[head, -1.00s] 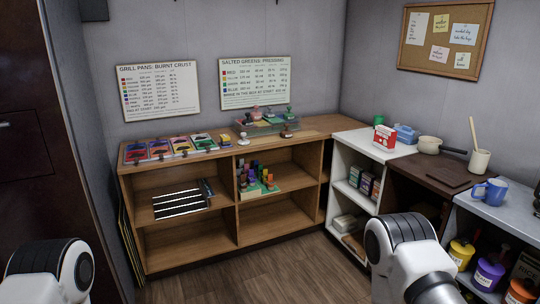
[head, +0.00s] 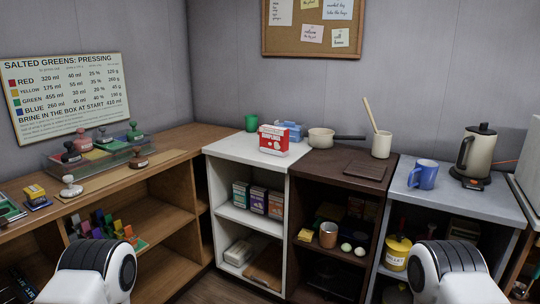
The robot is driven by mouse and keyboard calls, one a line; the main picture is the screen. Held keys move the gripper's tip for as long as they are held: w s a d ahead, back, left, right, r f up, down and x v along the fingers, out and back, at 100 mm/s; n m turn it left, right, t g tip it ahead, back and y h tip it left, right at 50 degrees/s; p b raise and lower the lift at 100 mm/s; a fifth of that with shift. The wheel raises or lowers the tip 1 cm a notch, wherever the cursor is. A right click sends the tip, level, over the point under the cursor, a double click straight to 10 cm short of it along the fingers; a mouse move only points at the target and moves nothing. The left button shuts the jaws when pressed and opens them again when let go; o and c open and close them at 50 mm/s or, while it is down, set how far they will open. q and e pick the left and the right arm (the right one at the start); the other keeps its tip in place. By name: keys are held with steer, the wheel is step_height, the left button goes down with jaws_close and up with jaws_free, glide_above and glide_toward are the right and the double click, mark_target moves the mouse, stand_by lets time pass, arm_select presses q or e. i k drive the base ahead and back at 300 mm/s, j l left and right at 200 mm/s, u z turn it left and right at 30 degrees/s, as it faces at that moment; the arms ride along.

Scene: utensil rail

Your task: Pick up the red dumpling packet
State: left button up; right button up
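The red dumpling packet (head: 274,139) is a red and white box standing upright on the white shelf unit's top (head: 243,149), near its right front part. Nothing covers it in the head view. My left arm shows at the lower left and my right arm at the lower right. Only their rounded white and black links show. Neither gripper's fingers are in the picture, and both arms appear well in front of and below the packet.
A green cup (head: 251,123) and a blue container (head: 289,131) stand behind the packet. A pan (head: 321,138) and a cream crock (head: 381,145) are on the dark unit to its right. A blue mug (head: 423,174) and a kettle (head: 474,152) stand further right.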

mark_target(273, 140)
steer(key=i+z, duration=0.3)
steer(key=i, duration=0.15)
steer(key=i+j+z, duration=0.25)
steer(key=i, duration=0.2)
steer(key=i+j+z, duration=0.1)
steer(key=i+z, duration=0.2)
steer(key=i, duration=0.15)
